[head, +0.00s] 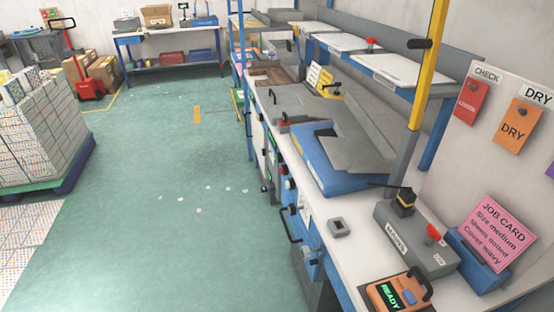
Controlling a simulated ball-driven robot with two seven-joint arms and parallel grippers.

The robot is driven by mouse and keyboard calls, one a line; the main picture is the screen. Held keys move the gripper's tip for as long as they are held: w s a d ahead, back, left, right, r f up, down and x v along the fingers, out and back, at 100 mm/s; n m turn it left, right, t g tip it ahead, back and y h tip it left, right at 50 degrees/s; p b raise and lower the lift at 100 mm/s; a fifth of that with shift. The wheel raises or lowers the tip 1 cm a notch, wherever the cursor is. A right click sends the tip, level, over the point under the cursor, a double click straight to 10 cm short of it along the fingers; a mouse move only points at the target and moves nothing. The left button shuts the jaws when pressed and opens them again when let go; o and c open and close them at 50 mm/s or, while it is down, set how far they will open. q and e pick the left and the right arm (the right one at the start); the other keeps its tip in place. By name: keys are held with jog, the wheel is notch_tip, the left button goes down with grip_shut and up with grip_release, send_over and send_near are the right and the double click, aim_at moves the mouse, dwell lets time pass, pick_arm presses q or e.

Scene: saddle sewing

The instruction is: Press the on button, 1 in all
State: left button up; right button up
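The workbench's front face (308,225) runs down the middle right, seen steeply from the side. It carries several small controls, among them a red one (283,168) and a dark knob (292,208). I cannot read which of them is the on button. Neither of my grippers is in view.
A blue and grey machine (330,165) stands on the bench. A grey box with a red knob (415,240) and a pink job card (495,232) are nearer. A loaded pallet (48,190) stands left. The green floor (170,220) between is mostly clear.

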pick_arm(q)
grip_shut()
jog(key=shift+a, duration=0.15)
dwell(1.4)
